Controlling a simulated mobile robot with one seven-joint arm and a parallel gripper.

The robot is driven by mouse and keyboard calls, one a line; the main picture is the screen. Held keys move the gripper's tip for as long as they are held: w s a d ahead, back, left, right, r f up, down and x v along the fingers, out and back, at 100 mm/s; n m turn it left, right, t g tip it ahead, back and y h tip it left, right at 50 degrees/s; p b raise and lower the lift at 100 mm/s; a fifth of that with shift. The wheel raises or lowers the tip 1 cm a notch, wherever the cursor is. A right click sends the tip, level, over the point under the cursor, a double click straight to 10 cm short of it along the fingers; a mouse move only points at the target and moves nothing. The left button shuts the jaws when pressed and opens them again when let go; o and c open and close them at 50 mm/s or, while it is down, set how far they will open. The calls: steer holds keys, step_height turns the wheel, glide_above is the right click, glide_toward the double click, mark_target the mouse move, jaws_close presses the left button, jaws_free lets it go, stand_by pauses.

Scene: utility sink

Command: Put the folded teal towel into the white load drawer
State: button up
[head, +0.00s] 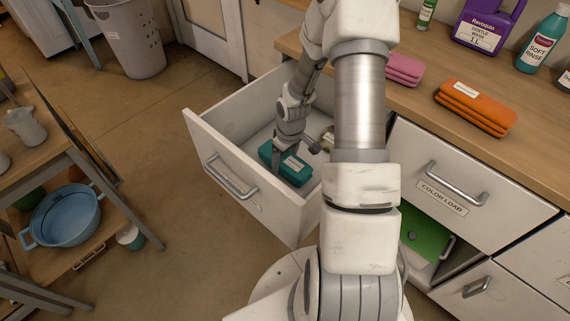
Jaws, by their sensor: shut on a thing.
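The folded teal towel (296,172) is inside the open white drawer (225,135), low in it and close behind its front panel. It has a small white label on top. My gripper (287,160) reaches down into the drawer and is shut on the teal towel. The fingertips are small and partly hidden against the towel. I cannot tell whether the towel rests on the drawer floor. My arm hides the right side of the drawer, and any label on its front is not readable.
A shut drawer marked COLOR LOAD (465,190) is at the right. A pink towel (404,68) and an orange towel (475,106) lie on the wooden counter (430,110), with bottles behind. A lower compartment holds something green (425,236). A wooden shelf with a blue basin (66,215) stands left.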

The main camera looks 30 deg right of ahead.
mark_target(289, 160)
steer(key=shift+f, duration=0.65)
steer(key=shift+f, duration=0.2)
steer(key=o, duration=1.4)
steer(key=shift+r, duration=0.15)
steer(key=r+p, duration=0.1)
steer(key=r, duration=0.3)
steer(key=s+r+p, duration=0.1)
steer(key=r, duration=0.3)
steer(key=r+p, duration=0.1)
steer(key=r, duration=0.3)
steer(key=shift+s+d+p, duration=0.2)
steer(key=shift+d+p, duration=0.05)
steer(key=shift+p, duration=0.15)
